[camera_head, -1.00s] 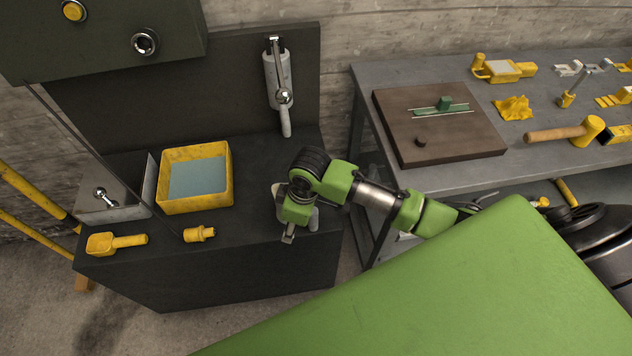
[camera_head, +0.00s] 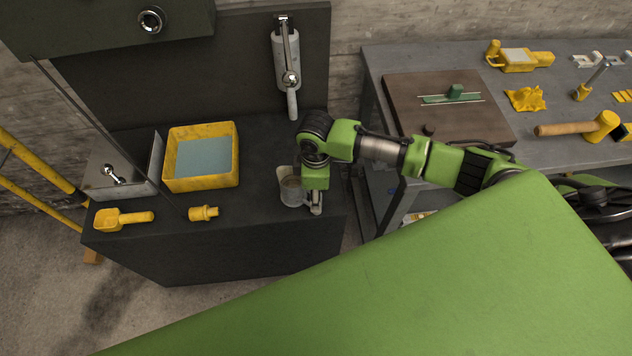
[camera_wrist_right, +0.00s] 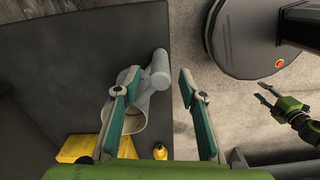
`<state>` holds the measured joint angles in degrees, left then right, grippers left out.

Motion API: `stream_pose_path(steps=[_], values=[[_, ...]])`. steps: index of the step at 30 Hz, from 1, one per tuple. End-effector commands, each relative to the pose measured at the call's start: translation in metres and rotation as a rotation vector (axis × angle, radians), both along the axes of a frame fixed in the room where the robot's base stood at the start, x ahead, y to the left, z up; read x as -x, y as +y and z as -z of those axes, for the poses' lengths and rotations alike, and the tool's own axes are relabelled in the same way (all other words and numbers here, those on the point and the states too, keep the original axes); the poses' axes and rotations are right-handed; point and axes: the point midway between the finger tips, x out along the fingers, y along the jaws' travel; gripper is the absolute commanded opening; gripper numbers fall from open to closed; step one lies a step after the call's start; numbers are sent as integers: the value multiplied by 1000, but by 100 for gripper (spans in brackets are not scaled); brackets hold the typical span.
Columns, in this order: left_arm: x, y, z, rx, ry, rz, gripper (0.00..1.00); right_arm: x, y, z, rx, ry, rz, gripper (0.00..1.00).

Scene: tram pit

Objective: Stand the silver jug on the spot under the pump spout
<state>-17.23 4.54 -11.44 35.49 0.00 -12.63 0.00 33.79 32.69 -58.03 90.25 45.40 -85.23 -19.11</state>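The silver jug (camera_head: 291,190) stands upright near the front right of the dark worktop. Its handle side faces right. My right gripper (camera_head: 316,207) is over the jug's right side. In the right wrist view, that gripper (camera_wrist_right: 157,103) is open, with the jug (camera_wrist_right: 134,118) partly behind its left finger and a grey cylindrical part between the fingers. The pump (camera_head: 286,62) hangs on the back panel, its spout (camera_head: 292,105) pointing down above the worktop, behind the jug. No marked spot is discernible under it. My left gripper (camera_wrist_right: 267,94) shows open in the right wrist view.
A yellow tray (camera_head: 236,165), yellow scoop (camera_head: 122,219) and yellow fitting (camera_head: 203,213) are on the worktop's left half. A metal box with a lever (camera_head: 125,180) stands at far left. The worktop between tray and pump is clear. A grey bench (camera_head: 375,72) with tools is at right.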

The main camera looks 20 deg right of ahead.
Motion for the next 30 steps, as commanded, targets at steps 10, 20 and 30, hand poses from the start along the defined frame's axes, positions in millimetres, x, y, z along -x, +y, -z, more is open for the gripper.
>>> stream_pose_path(steps=[10,20,30], values=[[0,0,1,0,0,0,40,0,0,50,1,0,0,38],[0,0,1,0,-1,0,40,0,0,57,0,-1,-1,38],[-1,0,1,0,-1,0,40,0,0,56,0,-1,0,0]])
